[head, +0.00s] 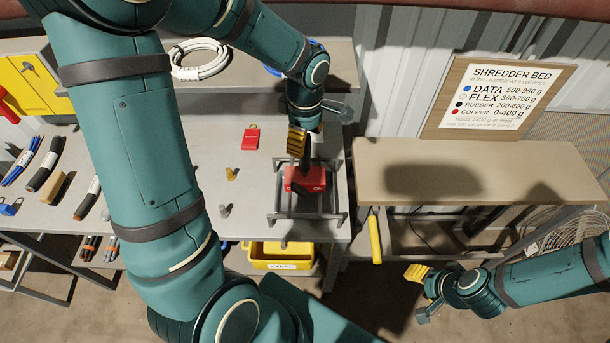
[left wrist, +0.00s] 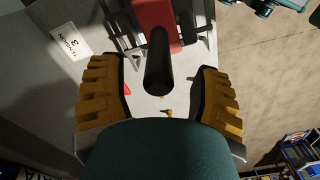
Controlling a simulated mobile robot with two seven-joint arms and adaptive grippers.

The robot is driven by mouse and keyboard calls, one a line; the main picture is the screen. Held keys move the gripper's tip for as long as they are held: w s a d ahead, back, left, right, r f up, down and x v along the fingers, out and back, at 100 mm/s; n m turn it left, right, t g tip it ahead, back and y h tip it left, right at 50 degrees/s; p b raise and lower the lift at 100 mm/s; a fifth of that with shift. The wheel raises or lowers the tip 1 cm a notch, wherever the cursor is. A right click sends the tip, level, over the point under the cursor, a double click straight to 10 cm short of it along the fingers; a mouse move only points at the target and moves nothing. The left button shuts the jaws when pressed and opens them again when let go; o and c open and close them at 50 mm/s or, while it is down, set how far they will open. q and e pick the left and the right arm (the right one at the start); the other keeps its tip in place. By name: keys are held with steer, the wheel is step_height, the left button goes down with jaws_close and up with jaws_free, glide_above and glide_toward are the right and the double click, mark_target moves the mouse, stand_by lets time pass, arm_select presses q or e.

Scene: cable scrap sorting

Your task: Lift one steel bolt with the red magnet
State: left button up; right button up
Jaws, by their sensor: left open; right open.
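The red magnet (head: 306,181) sits in a grey metal cradle (head: 335,193) near the table's right end, its black handle upright. My left gripper (head: 303,146) is open just above the magnet. In the left wrist view the black handle (left wrist: 159,62) stands between the yellow finger pads, with a gap on each side; part of the red block (left wrist: 157,15) shows beyond it. A grey bolt (head: 225,210) and a brass-coloured bolt (head: 232,174) stand on the table left of the cradle. My right gripper (head: 417,289) is open and empty, away at the lower right.
Cable pieces (head: 46,168) lie at the table's left. A yellow bin (head: 282,258) is below the front edge. The wooden bench (head: 460,172) at right has a clear top below a sign (head: 497,98).

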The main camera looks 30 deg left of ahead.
mark_target(305, 162)
arm_select(q)
steer(key=shift+f, duration=1.45)
jaws_close()
steer(key=shift+w+r, duration=0.1)
